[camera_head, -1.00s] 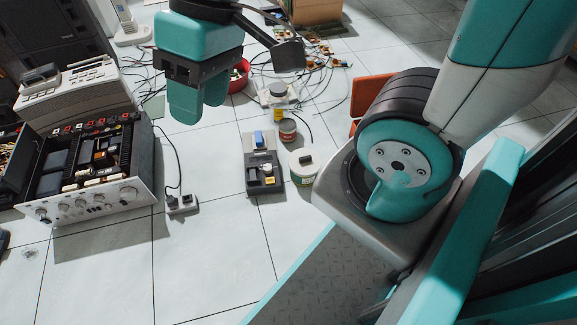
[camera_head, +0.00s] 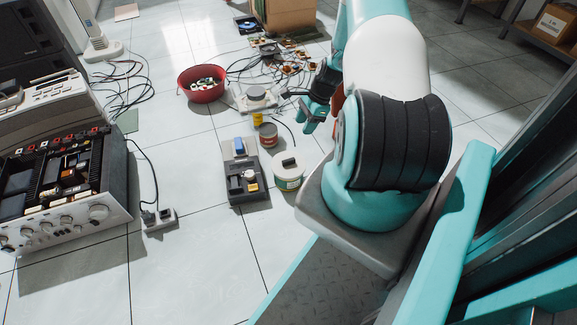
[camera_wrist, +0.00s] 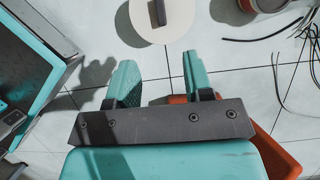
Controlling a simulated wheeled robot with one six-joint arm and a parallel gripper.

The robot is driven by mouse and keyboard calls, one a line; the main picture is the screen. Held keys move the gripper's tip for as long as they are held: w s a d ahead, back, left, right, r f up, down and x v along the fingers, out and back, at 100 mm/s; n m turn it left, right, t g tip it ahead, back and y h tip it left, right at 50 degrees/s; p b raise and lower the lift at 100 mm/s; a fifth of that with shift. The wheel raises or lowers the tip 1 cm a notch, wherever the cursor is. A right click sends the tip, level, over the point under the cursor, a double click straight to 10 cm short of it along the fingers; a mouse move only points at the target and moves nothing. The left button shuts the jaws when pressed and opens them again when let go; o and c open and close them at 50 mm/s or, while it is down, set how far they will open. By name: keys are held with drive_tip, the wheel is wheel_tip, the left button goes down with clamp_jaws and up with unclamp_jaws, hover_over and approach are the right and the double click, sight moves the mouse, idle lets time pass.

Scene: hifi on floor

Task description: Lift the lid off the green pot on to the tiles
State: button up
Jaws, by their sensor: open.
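The pot (camera_head: 289,183) stands on the floor tiles with a pale body and a green band. Its round cream lid (camera_head: 287,162) with a dark bar handle is on top. In the wrist view the lid (camera_wrist: 160,22) shows at the top edge, ahead of my fingertips, partly cut off, and hides the pot's body. My gripper (camera_head: 314,112) is behind and to the right of the pot in the head view. In the wrist view my gripper (camera_wrist: 160,68) is open and empty, its two teal fingers apart and clear of the lid.
A grey tool block (camera_head: 246,175) stands left of the pot, and a reddish tin (camera_head: 268,136) behind it. A red bowl (camera_head: 203,88), cables and small parts lie farther back. An orange object (camera_wrist: 275,150) is close beneath my gripper. Tiles in front are clear.

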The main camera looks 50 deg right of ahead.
drive_tip(key=b, duration=0.6)
hover_over(285, 160)
drive_tip(key=s+d, duration=0.2)
drive_tip(key=f, duration=1)
drive_tip(key=shift+w+d, duration=0.15)
drive_tip(key=shift+d, duration=0.05)
drive_tip(key=b+x, duration=0.4)
drive_tip(key=x, duration=0.1)
drive_tip(key=shift+w+a+f, duration=0.15)
drive_tip(key=shift+a+f, duration=0.15)
drive_tip(key=shift+r, duration=0.15)
clamp_jaws()
